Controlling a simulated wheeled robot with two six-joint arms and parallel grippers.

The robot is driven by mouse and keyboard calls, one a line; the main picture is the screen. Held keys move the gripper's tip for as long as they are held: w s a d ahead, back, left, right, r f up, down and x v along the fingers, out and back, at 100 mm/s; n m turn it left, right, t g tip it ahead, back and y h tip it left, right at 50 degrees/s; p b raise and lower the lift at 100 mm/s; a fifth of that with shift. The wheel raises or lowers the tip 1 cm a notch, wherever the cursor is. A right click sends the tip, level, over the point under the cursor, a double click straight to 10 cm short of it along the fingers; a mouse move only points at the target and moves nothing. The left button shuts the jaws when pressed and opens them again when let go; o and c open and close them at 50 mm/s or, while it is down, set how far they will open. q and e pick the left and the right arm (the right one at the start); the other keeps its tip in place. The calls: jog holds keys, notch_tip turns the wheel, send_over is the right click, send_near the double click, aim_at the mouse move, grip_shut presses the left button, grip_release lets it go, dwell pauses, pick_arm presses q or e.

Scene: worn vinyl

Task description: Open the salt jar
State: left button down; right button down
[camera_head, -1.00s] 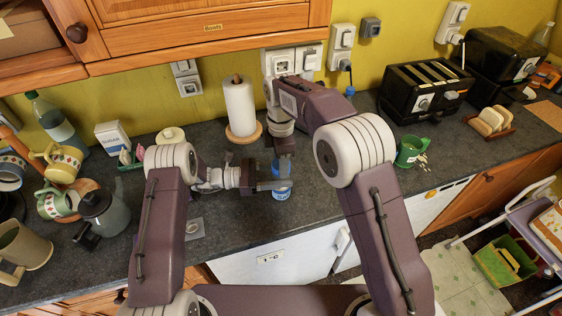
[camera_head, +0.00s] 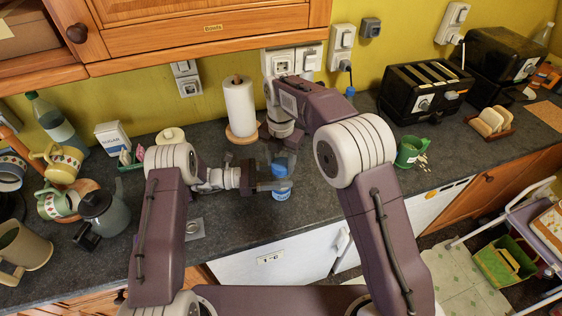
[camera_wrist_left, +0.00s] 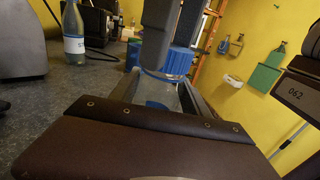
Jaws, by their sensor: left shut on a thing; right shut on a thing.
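The salt jar (camera_head: 281,191) is a small jar with blue on it, upright above the front part of the counter. My left gripper (camera_head: 270,185) reaches it from the left and is shut around its body. The left wrist view shows the blue ribbed lid (camera_wrist_left: 181,61) above the jar's clear body (camera_wrist_left: 160,94). My right gripper (camera_head: 281,160) points down from above and is shut on the lid. One of its dark grey fingers (camera_wrist_left: 158,35) covers part of the lid in the left wrist view. Whether lid and body have parted cannot be told.
A paper towel roll (camera_head: 239,106) stands behind the jar. A green mug (camera_head: 408,152) and a toaster (camera_head: 427,88) are to the right. A sugar box (camera_head: 113,140), teapot (camera_head: 103,213) and several mugs crowd the left. The counter's front edge is close to the jar.

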aim_at(281, 164)
jog(key=shift+r, duration=0.1)
jog(key=shift+r, duration=1)
jog(key=shift+r, duration=2)
pick_arm(q)
jog(key=shift+c, duration=2.2)
grip_release()
pick_arm(e)
notch_tip(281, 164, down, 3)
jog(key=b, duration=0.3)
pick_arm(q)
jog(key=a, duration=1.2)
jog(key=shift+s, duration=0.45)
